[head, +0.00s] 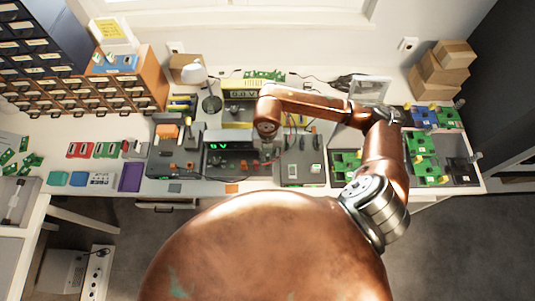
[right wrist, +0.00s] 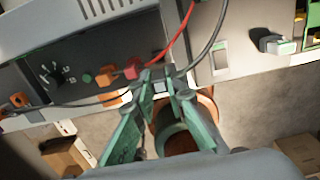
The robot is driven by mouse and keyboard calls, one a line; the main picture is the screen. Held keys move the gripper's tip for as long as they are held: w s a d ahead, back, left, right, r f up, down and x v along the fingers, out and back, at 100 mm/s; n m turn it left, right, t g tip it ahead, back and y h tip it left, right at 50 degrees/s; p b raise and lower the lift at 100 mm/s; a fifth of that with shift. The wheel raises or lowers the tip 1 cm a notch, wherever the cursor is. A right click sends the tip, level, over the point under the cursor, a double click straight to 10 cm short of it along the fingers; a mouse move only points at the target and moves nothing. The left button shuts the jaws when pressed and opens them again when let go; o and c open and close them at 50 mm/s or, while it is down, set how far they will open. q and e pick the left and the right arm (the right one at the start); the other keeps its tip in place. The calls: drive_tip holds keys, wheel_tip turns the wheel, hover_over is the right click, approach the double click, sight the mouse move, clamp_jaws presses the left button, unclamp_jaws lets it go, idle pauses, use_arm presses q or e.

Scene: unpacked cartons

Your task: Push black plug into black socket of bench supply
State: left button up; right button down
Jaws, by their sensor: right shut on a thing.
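The bench supply (head: 232,165) has a lit green display and stands at the middle of the bench in the head view. In the right wrist view its dark front panel (right wrist: 85,55) shows a dial, a green button and orange parts. A red plug (right wrist: 132,69) with a red lead is at the panel's right. My right gripper (right wrist: 165,80) is shut on the black plug, mostly hidden between its green fingertips, just right of the red plug. A dark lead (right wrist: 207,45) rises from there. I cannot make out the black socket or whether the plug touches it. My left gripper is not in view.
A grey unit (head: 302,165) stands right of the supply, and another device (head: 172,155) stands left. Green boards (head: 430,150) lie at the right. Cartons (head: 445,65) are stacked at the back right. Another dark lead (right wrist: 60,105) crosses the left of the wrist view.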

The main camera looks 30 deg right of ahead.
sight(268, 155)
drive_tip(key=shift+f+b, duration=1.85)
drive_tip(key=shift+f, duration=0.9)
drive_tip(key=shift+f+b, duration=0.35)
drive_tip(key=shift+f, duration=0.3)
idle(0.6)
drive_tip(key=c, duration=1.8)
unclamp_jaws()
drive_tip(key=shift+c, duration=0.2)
drive_tip(key=shift+r, duration=0.15)
wheel_tip(268, 155, up, 12)
drive_tip(key=shift+d+f, duration=0.1)
